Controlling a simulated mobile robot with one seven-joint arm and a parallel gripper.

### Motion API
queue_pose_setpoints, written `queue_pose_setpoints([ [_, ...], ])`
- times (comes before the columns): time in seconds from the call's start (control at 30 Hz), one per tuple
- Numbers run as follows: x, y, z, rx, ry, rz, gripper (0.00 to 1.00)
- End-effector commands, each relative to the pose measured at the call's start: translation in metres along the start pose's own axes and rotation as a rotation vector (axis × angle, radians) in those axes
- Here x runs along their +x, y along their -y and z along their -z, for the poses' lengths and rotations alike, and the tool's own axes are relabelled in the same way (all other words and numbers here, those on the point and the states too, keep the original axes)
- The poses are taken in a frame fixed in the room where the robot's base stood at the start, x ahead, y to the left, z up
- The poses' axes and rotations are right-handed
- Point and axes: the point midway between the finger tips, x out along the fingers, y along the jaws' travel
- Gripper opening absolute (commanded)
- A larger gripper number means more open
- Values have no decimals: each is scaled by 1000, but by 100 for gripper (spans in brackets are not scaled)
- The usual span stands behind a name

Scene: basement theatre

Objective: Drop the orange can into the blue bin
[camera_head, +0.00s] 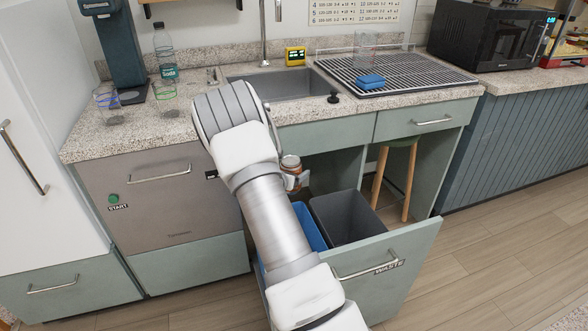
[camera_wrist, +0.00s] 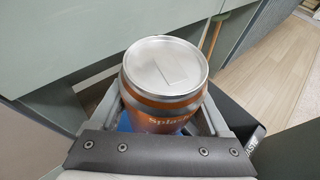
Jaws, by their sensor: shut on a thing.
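The orange can (camera_wrist: 163,100) is between the fingers of my gripper (camera_wrist: 165,118) in the wrist view, with its silver lid facing the camera. In the head view the can (camera_head: 291,163) shows beside my arm, held above the open waste drawer. My gripper (camera_head: 293,181) is shut on it and is mostly hidden behind my arm. The blue bin (camera_head: 309,229) stands in the open drawer, left of a grey bin (camera_head: 352,219). My arm covers much of the blue bin. A patch of blue shows below the can in the wrist view.
A stool (camera_head: 396,178) stands under the counter behind the bins. The counter (camera_head: 140,131) holds a bottle (camera_head: 165,57), glasses, a sink (camera_head: 280,86) and a drying rack (camera_head: 395,72). The floor at right is clear.

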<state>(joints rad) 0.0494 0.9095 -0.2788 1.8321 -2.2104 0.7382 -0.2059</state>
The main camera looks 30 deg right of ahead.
Motion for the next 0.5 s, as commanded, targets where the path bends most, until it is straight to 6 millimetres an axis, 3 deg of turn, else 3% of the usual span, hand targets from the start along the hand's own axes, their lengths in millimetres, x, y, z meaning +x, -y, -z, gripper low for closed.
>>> queue_pose_setpoints([
  [0.2,0,0,0,0,0,0,28],
  [0.23,0,0,0,0,0,0,85],
  [0.33,0,0,0,0,0,0,100],
  [0.5,0,0,0,0,0,0,100],
])
